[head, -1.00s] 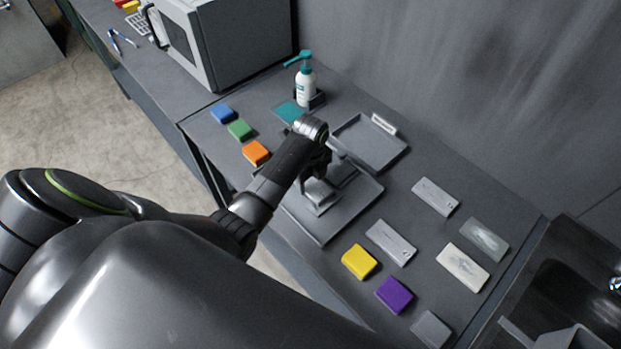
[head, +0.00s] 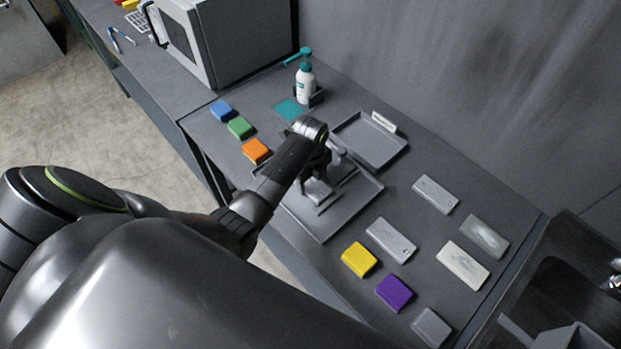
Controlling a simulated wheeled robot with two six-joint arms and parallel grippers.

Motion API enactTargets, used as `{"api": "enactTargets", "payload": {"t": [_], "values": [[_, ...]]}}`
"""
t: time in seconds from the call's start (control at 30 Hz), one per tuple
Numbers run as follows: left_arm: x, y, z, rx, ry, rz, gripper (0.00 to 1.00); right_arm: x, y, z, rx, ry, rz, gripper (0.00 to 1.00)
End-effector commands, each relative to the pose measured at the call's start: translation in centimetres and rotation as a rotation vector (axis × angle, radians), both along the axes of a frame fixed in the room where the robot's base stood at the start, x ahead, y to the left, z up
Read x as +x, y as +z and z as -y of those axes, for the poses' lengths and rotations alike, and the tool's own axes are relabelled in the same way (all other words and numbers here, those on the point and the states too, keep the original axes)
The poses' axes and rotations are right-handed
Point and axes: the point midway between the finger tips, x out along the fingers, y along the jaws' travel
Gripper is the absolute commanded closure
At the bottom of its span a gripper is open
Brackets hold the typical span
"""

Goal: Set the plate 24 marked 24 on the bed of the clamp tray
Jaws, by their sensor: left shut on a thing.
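My left gripper (head: 318,178) points down over a grey tray (head: 322,228) in the middle of the table. It is shut on a small light-grey plate (head: 317,191), mostly hidden by the gripper and wrist. The plate is over or on the tray's bed; I cannot tell whether it touches. No number on it can be read from here. I take this tray to be the clamp tray; its clamp parts are largely covered by my arm. My right gripper is not in view.
A second grey tray (head: 372,143) with a white label (head: 384,122) lies behind. Grey plates (head: 391,241) lie to the right, with a yellow block (head: 359,259) and a purple block (head: 394,293). A pump bottle (head: 305,82) stands at the back, and an orange block (head: 256,151) lies left.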

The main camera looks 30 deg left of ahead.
Motion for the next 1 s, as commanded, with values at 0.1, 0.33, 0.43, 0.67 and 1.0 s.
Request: {"api": "enactTargets", "payload": {"t": [0.1,0.33,0.43,0.67,1.0], "values": [[0.08,-0.03,0.03,0.0,-0.001,0.002,0.82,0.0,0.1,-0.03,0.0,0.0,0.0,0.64],[0.06,-0.14,0.02,-0.001,-0.001,0.002,0.25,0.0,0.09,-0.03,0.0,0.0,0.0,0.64],[0.05,-0.16,0.03,-0.001,0.0,0.002,0.2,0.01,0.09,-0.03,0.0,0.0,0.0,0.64],[0.08,-0.15,0.05,-0.001,-0.001,0.003,0.2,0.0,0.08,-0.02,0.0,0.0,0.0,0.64],[0.75,0.74,0.17,0.0,0.001,0.004,0.2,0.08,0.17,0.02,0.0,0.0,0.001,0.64]]}}
